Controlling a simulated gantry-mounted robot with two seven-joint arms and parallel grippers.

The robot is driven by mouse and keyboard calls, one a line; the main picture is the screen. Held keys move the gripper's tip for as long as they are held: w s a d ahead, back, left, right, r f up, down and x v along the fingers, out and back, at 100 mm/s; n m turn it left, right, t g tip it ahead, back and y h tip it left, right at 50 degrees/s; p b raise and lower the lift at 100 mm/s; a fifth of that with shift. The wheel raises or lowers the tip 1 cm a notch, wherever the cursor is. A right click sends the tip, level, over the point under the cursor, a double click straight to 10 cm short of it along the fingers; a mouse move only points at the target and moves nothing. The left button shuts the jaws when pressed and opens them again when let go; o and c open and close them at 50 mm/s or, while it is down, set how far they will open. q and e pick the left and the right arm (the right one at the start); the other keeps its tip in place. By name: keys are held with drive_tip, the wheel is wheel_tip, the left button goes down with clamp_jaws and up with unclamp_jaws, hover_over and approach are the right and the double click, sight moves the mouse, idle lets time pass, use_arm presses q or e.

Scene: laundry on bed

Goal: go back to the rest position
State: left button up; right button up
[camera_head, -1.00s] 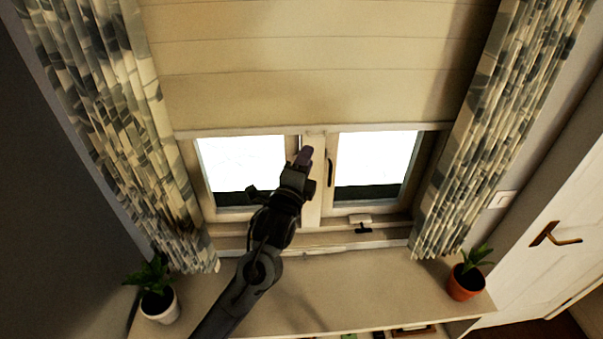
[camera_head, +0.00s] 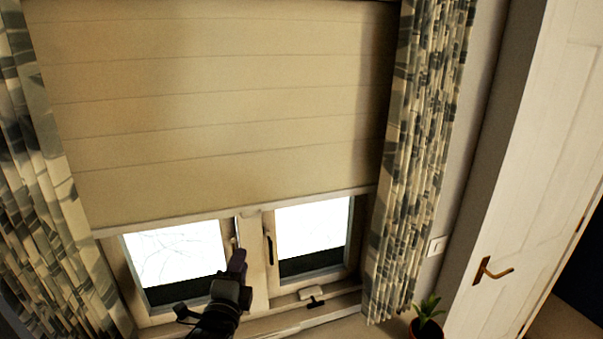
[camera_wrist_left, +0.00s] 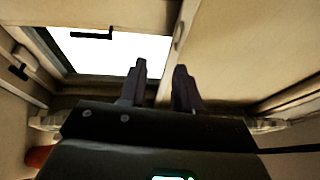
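My left gripper (camera_head: 236,264) shows low in the head view, dark and seen from behind, in front of the window's middle post. In the left wrist view its two dark fingers (camera_wrist_left: 160,88) stand apart with nothing between them, so it is open and empty. Behind the fingers in that view are a bright window pane (camera_wrist_left: 115,52) and pale frame. The rest of my left arm is cut off by the bottom edge of the head view. My right gripper is in neither view.
A window (camera_head: 258,275) with two panes stands under a beige blind (camera_head: 220,110). Patterned curtains hang on both sides, one on the right (camera_head: 420,130). A potted plant (camera_head: 427,318) stands at lower right, beside a white door (camera_head: 530,170) with a brass handle (camera_head: 490,270).

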use_arm(q)
drive_tip(key=s+a+f+n+g+p, duration=0.3)
drive_tip(key=s+f+g, duration=0.4)
drive_tip(key=s+f, duration=1.45)
drive_tip(key=s+a+f+n+g+p, duration=0.1)
drive_tip(key=s+n+g+p, duration=0.1)
drive_tip(key=s+n+g, duration=0.6)
drive_tip(key=s+n, duration=0.5)
drive_tip(key=s, duration=0.5)
drive_tip(key=shift+f+n+p, duration=0.3)
drive_tip(key=shift+f, duration=0.05)
